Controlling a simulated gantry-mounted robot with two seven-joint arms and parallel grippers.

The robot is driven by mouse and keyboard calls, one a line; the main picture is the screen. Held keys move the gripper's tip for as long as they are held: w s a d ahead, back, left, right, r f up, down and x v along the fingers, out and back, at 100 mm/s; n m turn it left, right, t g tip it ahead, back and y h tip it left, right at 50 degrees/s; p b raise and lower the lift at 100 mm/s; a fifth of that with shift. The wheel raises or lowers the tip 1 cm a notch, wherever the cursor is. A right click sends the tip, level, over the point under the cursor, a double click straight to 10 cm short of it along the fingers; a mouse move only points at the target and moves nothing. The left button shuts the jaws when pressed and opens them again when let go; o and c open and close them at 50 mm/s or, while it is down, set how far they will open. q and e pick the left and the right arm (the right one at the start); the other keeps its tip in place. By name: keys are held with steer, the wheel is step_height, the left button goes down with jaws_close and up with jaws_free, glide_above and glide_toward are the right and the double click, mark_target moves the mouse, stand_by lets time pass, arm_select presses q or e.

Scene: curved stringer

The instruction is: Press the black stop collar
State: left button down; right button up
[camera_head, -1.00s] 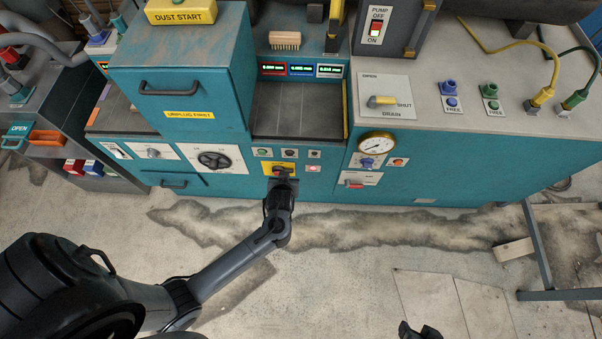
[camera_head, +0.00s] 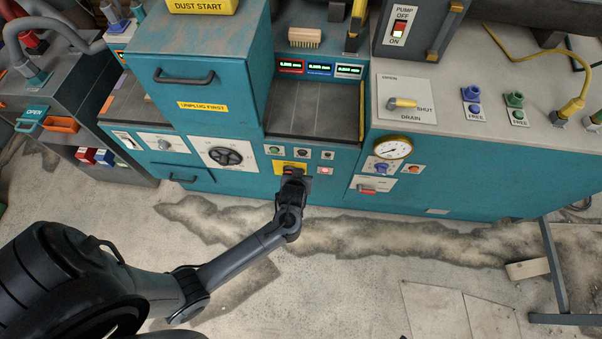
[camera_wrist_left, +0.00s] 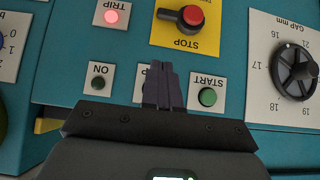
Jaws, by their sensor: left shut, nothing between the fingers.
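The stop control is a red button (camera_wrist_left: 192,17) with a black collar (camera_wrist_left: 172,15) on a yellow plate (camera_wrist_left: 205,32) marked STOP. In the head view the yellow plate (camera_head: 288,167) is partly covered by my left gripper (camera_head: 293,178). In the left wrist view my left gripper (camera_wrist_left: 164,78) has its fingers together and empty. The fingertips show just below the STOP plate in the picture and do not overlap the collar. They partly cover a small button on a plate between ON and START. Contact with the panel cannot be told. My right gripper is not in view.
A green START button (camera_wrist_left: 207,97) and an ON button (camera_wrist_left: 98,83) flank the fingers. A lit red TRIP lamp (camera_wrist_left: 111,16) is beside the STOP plate. A black gap dial (camera_wrist_left: 297,70) is at the right. The floor before the teal machine (camera_head: 470,200) is mostly open.

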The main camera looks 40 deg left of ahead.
arm_select(q)
steer(key=b+x, duration=0.3)
steer(key=x, duration=0.5)
step_height(320, 180, down, 4)
steer(key=shift+a+f+b, duration=0.1)
steer(key=shift+b, duration=0.6)
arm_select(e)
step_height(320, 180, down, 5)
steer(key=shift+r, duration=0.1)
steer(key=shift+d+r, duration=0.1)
